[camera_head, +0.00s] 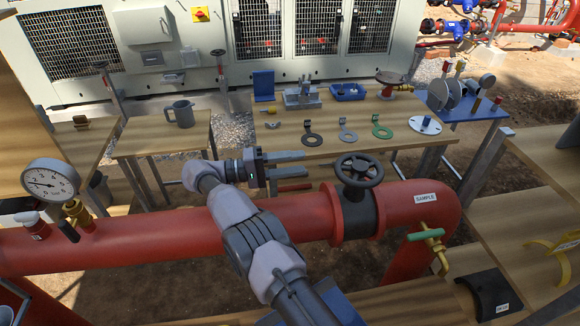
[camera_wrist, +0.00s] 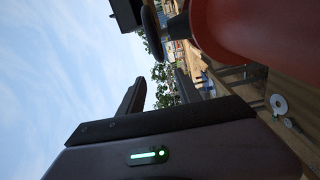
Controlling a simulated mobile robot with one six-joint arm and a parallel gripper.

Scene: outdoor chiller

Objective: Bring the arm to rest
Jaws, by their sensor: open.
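My gripper (camera_head: 290,167) is in the middle of the head view, at the end of my grey arm. Its two fingers point right and are spread apart, with nothing between them. It is above and behind the red pipe (camera_head: 120,243), left of the black handwheel valve (camera_head: 358,190), and apart from the valve as far as I can tell. In the wrist view my gripper (camera_wrist: 158,88) shows both dark fingers apart, with sky and trees beyond. The red pipe (camera_wrist: 265,35) fills the upper right there.
A wooden table (camera_head: 290,135) behind the gripper carries flat ring plates, a blue tray (camera_head: 347,91) and a red valve. A grey mug (camera_head: 180,113) stands on a smaller table. A pressure gauge (camera_head: 50,185) rises from the pipe at left. A green-handled tap (camera_head: 428,236) is at right.

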